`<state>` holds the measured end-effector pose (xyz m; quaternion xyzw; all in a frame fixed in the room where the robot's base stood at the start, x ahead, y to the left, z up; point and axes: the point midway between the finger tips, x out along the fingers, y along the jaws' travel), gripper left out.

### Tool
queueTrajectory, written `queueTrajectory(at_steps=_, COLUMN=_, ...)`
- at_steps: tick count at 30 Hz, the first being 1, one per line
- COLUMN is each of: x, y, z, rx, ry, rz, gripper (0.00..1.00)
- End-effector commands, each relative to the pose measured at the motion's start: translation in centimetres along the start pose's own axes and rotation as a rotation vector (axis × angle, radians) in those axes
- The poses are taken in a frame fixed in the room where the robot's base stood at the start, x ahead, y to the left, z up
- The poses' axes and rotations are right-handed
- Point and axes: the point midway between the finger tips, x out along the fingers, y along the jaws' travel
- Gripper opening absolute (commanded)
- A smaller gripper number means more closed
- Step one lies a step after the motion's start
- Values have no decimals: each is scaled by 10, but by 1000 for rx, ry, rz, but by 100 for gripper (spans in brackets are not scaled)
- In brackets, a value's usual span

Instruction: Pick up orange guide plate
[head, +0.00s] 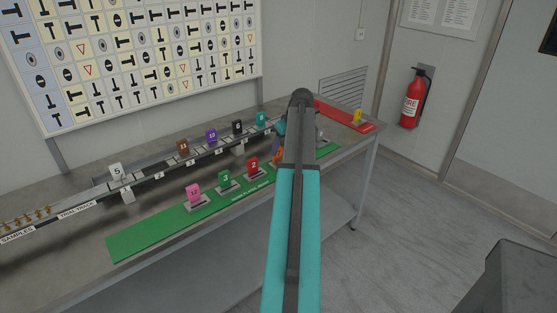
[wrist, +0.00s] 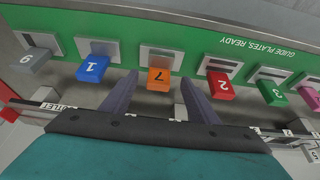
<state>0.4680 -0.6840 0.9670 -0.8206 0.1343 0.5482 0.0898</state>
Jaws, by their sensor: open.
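The orange guide plate (wrist: 159,79), marked 7, stands in a small grey holder on the green strip in the wrist view. In the head view only a bit of orange (head: 278,155) shows beside my arm; the rest is hidden. My gripper (wrist: 160,86) is open, with one finger on each side of the orange plate in the wrist picture. The fingers appear apart from it, and I cannot tell how far the plate reaches between them.
In the wrist view, a blue plate (wrist: 92,68) marked 1 is left of the orange one and a red plate (wrist: 220,86) marked 2 is right. A green plate (wrist: 271,92) stands beyond the red one. The track (head: 160,172) holds several plates behind the green strip (head: 140,243).

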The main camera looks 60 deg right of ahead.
Motion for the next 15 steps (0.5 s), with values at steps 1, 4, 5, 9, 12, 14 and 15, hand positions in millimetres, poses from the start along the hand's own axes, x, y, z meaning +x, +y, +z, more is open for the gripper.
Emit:
queueTrajectory(at_steps=1, x=0, y=0, z=0, rx=0, ry=0, rz=0, gripper=55)
queueTrajectory(at_steps=4, x=0, y=0, z=0, rx=-1, ry=0, rz=0, gripper=55)
queueTrajectory(at_steps=5, x=0, y=0, z=0, rx=-1, ry=0, rz=0, gripper=55)
queueTrajectory(at_steps=9, x=1, y=0, z=-1, rx=-1, ry=0, rz=0, gripper=55)
queueTrajectory(at_steps=12, x=4, y=0, z=-2, rx=-1, ry=0, rz=-1, gripper=55)
queueTrajectory(at_steps=14, x=8, y=0, z=-3, rx=-1, ry=0, rz=-1, gripper=55)
queueTrajectory(at_steps=15, x=11, y=0, z=-3, rx=-1, ry=-1, rz=-1, gripper=55)
